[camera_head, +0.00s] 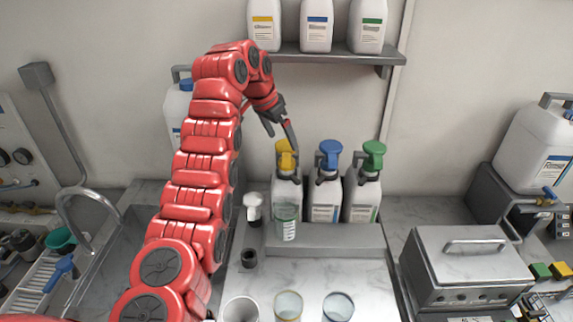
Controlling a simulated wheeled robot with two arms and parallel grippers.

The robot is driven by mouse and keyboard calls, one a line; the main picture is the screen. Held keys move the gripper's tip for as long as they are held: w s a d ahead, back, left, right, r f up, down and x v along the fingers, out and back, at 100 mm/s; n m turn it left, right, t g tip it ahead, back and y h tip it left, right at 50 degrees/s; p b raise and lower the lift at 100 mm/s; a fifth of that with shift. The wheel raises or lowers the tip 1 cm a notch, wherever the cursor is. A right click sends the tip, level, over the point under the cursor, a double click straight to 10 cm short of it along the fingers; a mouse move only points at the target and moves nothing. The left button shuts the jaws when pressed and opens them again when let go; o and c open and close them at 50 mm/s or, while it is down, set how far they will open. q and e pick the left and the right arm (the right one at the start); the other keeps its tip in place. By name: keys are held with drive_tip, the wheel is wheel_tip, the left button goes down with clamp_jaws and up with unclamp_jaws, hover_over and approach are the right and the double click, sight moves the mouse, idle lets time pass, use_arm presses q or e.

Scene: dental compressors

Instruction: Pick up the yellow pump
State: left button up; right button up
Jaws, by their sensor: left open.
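The yellow pump (286,158) sits on top of a white bottle (287,190), the leftmost of three bottles in a row at the back of the counter. My left gripper (281,130) is just above and slightly left of the yellow pump, pointing down. Its fingers are open and I see nothing between them. One finger comes close to the pump's top; I cannot tell whether they touch. My right gripper is not in view.
Bottles with a blue pump (329,155) and a green pump (373,156) stand close to the right. A shelf (330,55) with bottles hangs above.

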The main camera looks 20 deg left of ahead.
sight(285, 145)
use_arm(q)
drive_tip(key=shift+w+d+f+p, duration=0.1)
drive_tip(key=shift+d+f+p, duration=0.1)
drive_tip(key=shift+f+p, duration=0.15)
drive_tip(key=shift+x, duration=0.95)
drive_tip(key=shift+w+f+p, duration=0.15)
drive_tip(key=shift+p, duration=0.4)
drive_tip(key=p+x, duration=0.2)
drive_tip(key=x, duration=0.2)
drive_tip(key=shift+w+d+f+p, duration=0.1)
drive_tip(key=shift+f+p, duration=0.1)
drive_tip(key=shift+p, duration=0.2)
drive_tip(key=shift+f, duration=0.1)
drive_tip(key=c, duration=1.3)
drive_tip(key=shift+o, duration=0.2)
